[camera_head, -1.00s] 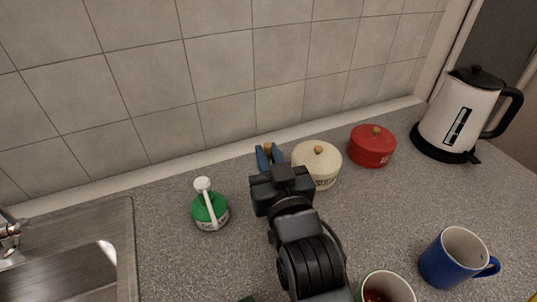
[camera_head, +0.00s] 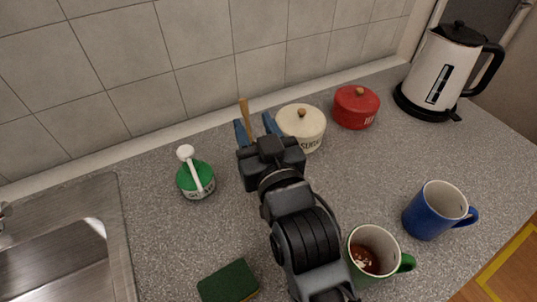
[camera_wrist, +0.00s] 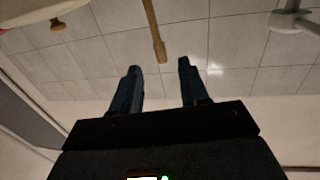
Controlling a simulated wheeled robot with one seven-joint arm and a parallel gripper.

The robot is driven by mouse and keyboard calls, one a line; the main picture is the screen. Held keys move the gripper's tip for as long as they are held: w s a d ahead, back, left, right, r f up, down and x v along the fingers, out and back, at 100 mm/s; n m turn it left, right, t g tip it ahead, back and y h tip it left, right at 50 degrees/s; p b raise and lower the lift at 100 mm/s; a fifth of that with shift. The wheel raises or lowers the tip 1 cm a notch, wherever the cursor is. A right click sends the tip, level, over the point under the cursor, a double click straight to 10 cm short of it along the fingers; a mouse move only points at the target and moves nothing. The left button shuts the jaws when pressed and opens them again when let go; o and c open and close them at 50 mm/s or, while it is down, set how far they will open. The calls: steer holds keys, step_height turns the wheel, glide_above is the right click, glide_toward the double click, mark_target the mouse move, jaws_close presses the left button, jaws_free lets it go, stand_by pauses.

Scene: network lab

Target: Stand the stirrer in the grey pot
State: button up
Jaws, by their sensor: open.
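A wooden stick, seemingly the stirrer (camera_head: 244,112), stands roughly upright just beyond my gripper (camera_head: 255,124). Its lower part is hidden behind the gripper in the head view. My two blue fingers are apart, with nothing clamped between them. In the wrist view the stirrer (camera_wrist: 153,30) comes in from the top edge, and its broader end lies just ahead of the gap of my gripper (camera_wrist: 158,66). I cannot make out the grey pot in either view. What the stirrer's foot rests in or on is hidden.
A cream sugar pot (camera_head: 302,128) stands close right of my gripper, with a red pot (camera_head: 355,108) and kettle (camera_head: 445,72) beyond. A green pot with a white stick (camera_head: 195,180) is left. A blue mug (camera_head: 435,211), green mug (camera_head: 372,255) and sponge (camera_head: 229,282) lie nearer.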

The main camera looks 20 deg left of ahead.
steer(key=b+v, duration=0.1)
steer(key=v, duration=0.8)
steer(key=shift+s+d+b, duration=0.2)
steer(key=shift+s+b, duration=0.1)
steer(key=shift+b, duration=0.1)
